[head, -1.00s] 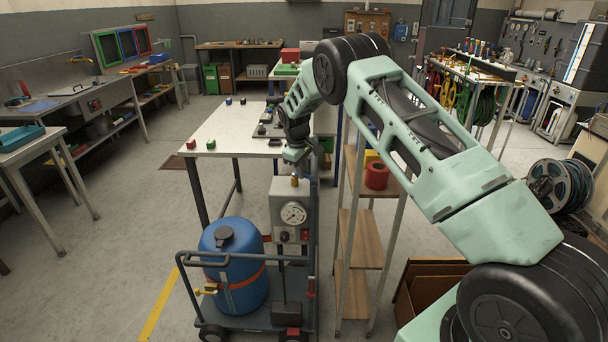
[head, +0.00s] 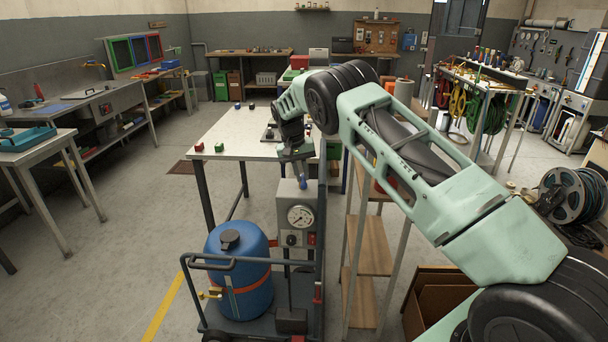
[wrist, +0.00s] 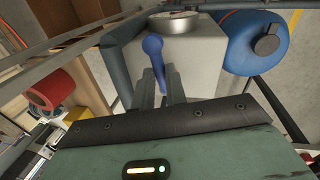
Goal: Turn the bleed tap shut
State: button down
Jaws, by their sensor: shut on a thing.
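A blue lever handle (wrist: 153,50), which looks like the bleed tap's, stands at the top of a grey box with a round gauge (head: 300,216) on the trolley. In the wrist view my gripper (wrist: 160,88) has its two dark fingers on either side of the handle's lower part, shut on it. The handle's rounded end sticks out past the fingers. In the head view my gripper (head: 300,172) is above the box, and the handle is small there. The tap's body is mostly hidden by the gripper.
The trolley carries a blue tank (head: 238,272) with a small yellow-handled tap (head: 211,294) low on its left. A grey-topped table (head: 235,135) stands behind. A wooden shelf rack (head: 373,245) is close on the right.

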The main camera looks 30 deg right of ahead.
jog(key=shift+w+a+r+m, duration=0.1)
jog(key=shift+w+m, duration=0.1)
jog(key=shift+m, duration=0.6)
jog(key=c, duration=1.4)
grip_release()
jog(key=shift+c, duration=0.2)
notch_tip(320, 180, up, 17)
jog(key=w+a+p, duration=0.2)
jog(key=a, duration=0.1)
